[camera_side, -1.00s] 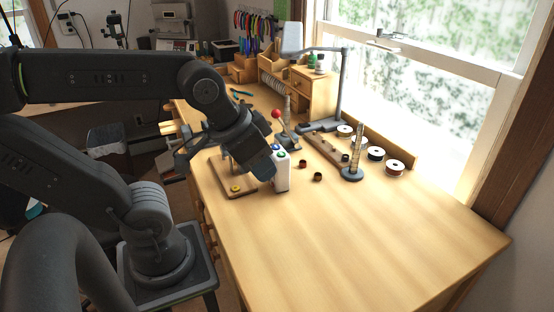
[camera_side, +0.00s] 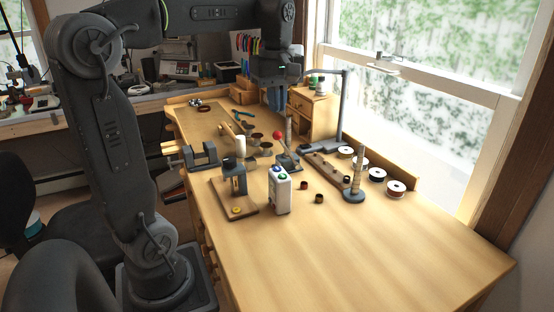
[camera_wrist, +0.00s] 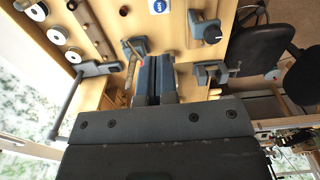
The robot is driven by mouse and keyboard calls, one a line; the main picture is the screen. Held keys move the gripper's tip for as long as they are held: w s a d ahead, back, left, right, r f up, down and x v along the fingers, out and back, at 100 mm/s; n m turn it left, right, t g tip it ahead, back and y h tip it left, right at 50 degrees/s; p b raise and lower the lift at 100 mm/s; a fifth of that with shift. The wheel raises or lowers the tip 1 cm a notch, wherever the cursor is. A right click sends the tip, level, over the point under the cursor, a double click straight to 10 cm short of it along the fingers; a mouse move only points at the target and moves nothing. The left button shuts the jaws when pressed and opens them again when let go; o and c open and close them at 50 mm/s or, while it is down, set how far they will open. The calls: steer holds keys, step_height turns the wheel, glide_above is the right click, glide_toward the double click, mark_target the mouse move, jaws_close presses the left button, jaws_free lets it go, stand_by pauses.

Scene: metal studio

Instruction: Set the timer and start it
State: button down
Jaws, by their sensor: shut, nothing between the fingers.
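A white box with a green and a blue button on top, apparently the timer (camera_side: 280,192), stands upright on the bench in the side view. Its display cannot be read. Part of a white thing with a blue mark (camera_wrist: 158,7), which looks like the same box, shows at the top edge of the wrist view. My gripper (camera_side: 275,106) hangs high above the back part of the bench, fingers down, well behind and above the timer and apart from it. Its two blue fingers (camera_wrist: 155,60) are together and empty in the wrist view.
Beside the timer is a wooden board with a dark post and yellow disc (camera_side: 236,210). Behind stand a red-knobbed lever tool (camera_side: 278,136), a grey vise (camera_side: 201,155) and a lamp (camera_side: 342,110). Spools (camera_side: 377,175) and a ring mandrel (camera_side: 356,178) are right. The front bench is clear.

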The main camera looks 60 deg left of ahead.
mark_target(276, 168)
step_height(276, 168, down, 14)
steer(key=shift+f, duration=0.1)
stand_by(0.6)
steer(key=shift+s+f, duration=0.1)
steer(key=shift+f, duration=0.85)
steer(key=shift+r, duration=0.1)
step_height(276, 168, up, 15)
steer(key=shift+w+r, duration=0.15)
steer(key=shift+w, duration=0.1)
stand_by(0.3)
